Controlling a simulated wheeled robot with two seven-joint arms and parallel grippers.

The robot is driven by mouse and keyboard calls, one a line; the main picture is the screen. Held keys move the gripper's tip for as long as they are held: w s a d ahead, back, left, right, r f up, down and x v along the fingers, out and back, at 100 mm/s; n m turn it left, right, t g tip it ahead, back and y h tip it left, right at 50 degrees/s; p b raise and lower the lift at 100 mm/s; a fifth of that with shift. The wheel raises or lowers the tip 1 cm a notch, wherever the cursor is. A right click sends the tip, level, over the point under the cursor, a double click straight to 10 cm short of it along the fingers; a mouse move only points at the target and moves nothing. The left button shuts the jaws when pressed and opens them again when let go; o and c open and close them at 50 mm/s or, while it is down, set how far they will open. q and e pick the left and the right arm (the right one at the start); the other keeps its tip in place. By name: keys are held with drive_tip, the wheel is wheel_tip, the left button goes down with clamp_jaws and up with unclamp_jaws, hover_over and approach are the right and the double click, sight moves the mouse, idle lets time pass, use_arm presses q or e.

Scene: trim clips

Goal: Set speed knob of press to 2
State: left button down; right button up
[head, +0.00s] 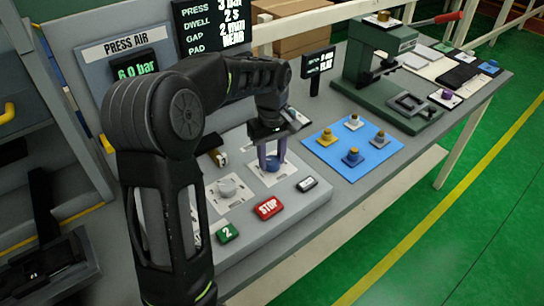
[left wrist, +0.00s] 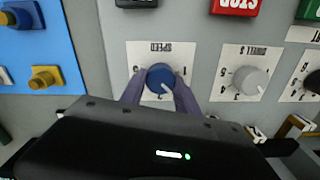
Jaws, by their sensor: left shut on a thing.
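The speed knob (head: 272,165) is blue and sits on a white plate on the grey control panel. My right gripper is not in view.
A white dwell knob (head: 227,187) is beside the speed knob. A red STOP button (head: 269,208) and a green button (head: 228,233) marked 2 are at the panel's front. A blue mat (head: 322,146) with several pegs lies right. The green press (head: 372,75) stands behind.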

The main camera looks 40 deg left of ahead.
sight(272, 159)
use_arm(q)
drive_tip(key=shift+n, duration=0.5)
drive_tip(key=c, duration=0.9)
unclamp_jaws()
wheel_tip(272, 159, up, 8)
drive_tip(key=shift+f+b, duration=0.1)
drive_tip(key=shift+b, duration=0.2)
